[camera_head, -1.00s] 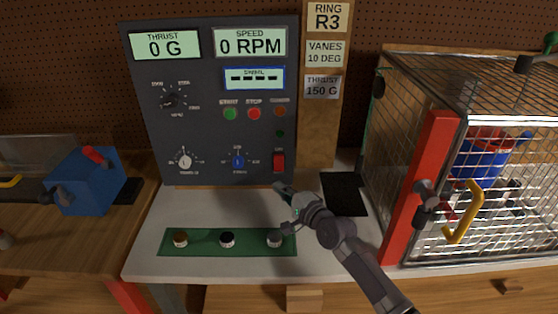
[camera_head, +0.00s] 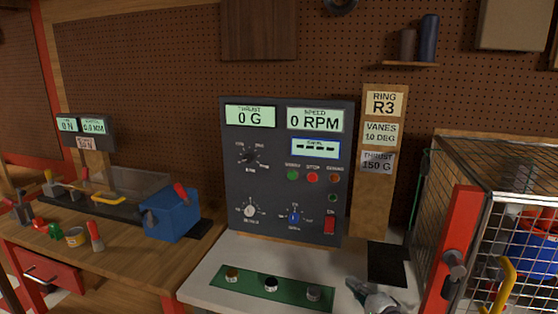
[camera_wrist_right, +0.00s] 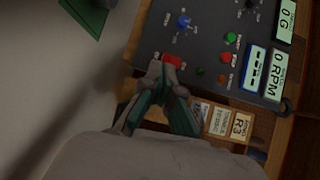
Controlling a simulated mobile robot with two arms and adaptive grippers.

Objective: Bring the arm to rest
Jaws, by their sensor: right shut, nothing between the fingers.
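My right gripper (camera_head: 360,290) is at the bottom of the head view, over the white bench top (camera_head: 240,262), right of the green strip (camera_head: 252,287) with its small round parts. In the right wrist view my right gripper (camera_wrist_right: 167,68) is shut and empty. Its tips overlap the red switch (camera_wrist_right: 172,59) of the control panel in that view; whether they touch cannot be told. The dark control panel (camera_head: 270,190) stands upright behind the bench and reads 0 G and 0 RPM. Its red switch shows in the head view too (camera_head: 329,226). My left gripper is not in view.
A wire cage (camera_head: 520,180) with a red post (camera_head: 455,250) and yellow handle (camera_head: 505,285) stands at the right. A black pad (camera_head: 388,262) lies beside it. A blue block (camera_head: 170,218) and several tools sit on the wooden bench (camera_head: 130,255) at the left.

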